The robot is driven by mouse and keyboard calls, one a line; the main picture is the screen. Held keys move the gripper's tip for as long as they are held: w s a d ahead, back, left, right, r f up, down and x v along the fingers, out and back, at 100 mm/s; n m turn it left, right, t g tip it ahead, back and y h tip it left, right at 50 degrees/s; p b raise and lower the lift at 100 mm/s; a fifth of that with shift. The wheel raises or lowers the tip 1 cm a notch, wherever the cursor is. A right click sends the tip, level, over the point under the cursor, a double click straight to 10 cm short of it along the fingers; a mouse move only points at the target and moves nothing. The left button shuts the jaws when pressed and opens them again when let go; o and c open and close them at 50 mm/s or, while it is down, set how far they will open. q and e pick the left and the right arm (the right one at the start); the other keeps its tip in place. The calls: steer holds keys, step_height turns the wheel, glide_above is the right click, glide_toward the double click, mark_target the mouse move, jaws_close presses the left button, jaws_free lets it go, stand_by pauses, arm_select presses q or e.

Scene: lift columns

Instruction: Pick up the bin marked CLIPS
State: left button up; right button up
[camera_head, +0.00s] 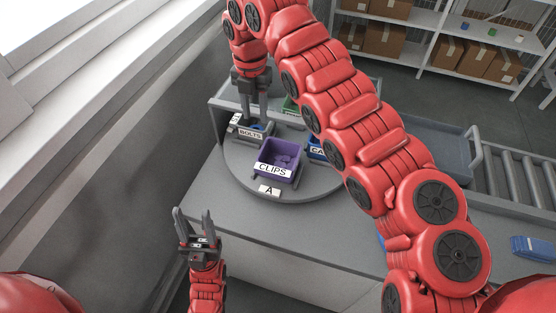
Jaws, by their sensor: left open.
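The purple bin marked CLIPS (292,153) stands at the front of the round grey turntable (320,192), with small purple pieces inside. Its white label faces me, just behind a plate marked A (269,190). My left gripper (192,217) is open and empty, pointing up, in front and to the left of the turntable, apart from the bin. My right gripper (255,122) points down at the bin marked BOLTS (250,134), behind and left of the CLIPS bin. Its fingers are apart; whether they touch the BOLTS bin is unclear.
A blue bin (317,149), its label partly hidden by my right arm, stands right of the CLIPS bin. A grey tray (430,140) and roller conveyor (515,175) lie right. The grey bench top (240,215) before the turntable is clear.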

steer(key=p, duration=0.4)
glide_toward(261, 156)
steer(key=f, duration=0.5)
steer(key=shift+w+a+f, duration=0.15)
steer(key=shift+w+a, duration=0.15)
steer(key=shift+a, duration=0.1)
steer(key=shift+d+f+p, duration=0.1)
steer(key=shift+f+p, duration=0.25)
steer(key=shift+p, duration=0.2)
steer(key=f+p, duration=0.2)
steer(key=f, duration=0.2)
steer(key=shift+s+d+f+p, duration=0.1)
steer(key=shift+d+f+p, duration=0.15)
steer(key=shift+p, duration=0.15)
steer(key=shift+f, duration=0.15)
jaws_close()
